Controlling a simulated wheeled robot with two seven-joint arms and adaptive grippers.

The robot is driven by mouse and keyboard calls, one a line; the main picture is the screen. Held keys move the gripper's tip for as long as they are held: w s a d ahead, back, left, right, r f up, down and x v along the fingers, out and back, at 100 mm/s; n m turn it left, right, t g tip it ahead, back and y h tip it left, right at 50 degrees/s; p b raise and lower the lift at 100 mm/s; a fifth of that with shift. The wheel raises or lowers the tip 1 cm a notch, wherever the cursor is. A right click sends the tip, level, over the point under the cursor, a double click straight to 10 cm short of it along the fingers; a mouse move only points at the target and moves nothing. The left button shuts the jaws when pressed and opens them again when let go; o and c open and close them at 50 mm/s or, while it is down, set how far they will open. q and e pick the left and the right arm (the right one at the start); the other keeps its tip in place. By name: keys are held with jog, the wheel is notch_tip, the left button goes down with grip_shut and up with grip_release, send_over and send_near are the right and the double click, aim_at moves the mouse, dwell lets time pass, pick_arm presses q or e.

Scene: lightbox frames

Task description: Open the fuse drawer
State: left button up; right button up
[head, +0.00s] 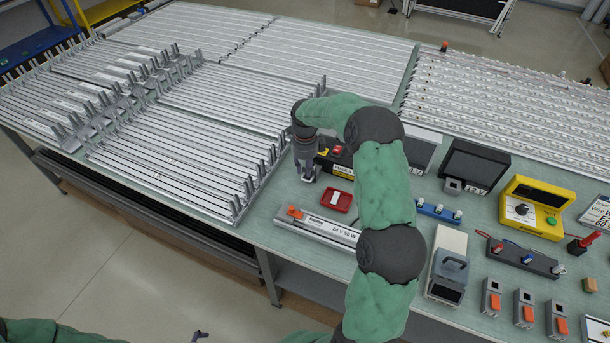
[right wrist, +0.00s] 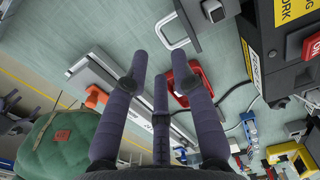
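A black box (head: 336,157) with a red switch and a yellow label stands beside my right gripper (head: 306,172) in the head view. In the right wrist view the box (right wrist: 285,65) is at the upper right, with a pale U-shaped handle (right wrist: 178,42) sticking out from a dark part near it. I cannot tell for sure whether that part is the fuse drawer. My right gripper (right wrist: 160,62) has its fingers spread, empty, pointing toward the handle; contact is not clear. My left gripper (head: 200,335) barely shows at the bottom edge; its state is unclear.
A red tray (head: 338,201) and a long light bar (head: 322,228) with an orange switch lie close to my right gripper. A yellow device (head: 532,208), dark boxes and several small switches stand to the right. Metal rail racks (head: 190,140) fill the table's left side.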

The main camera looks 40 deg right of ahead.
notch_tip(320, 180, up, 7)
dwell(0.3)
dwell(0.5)
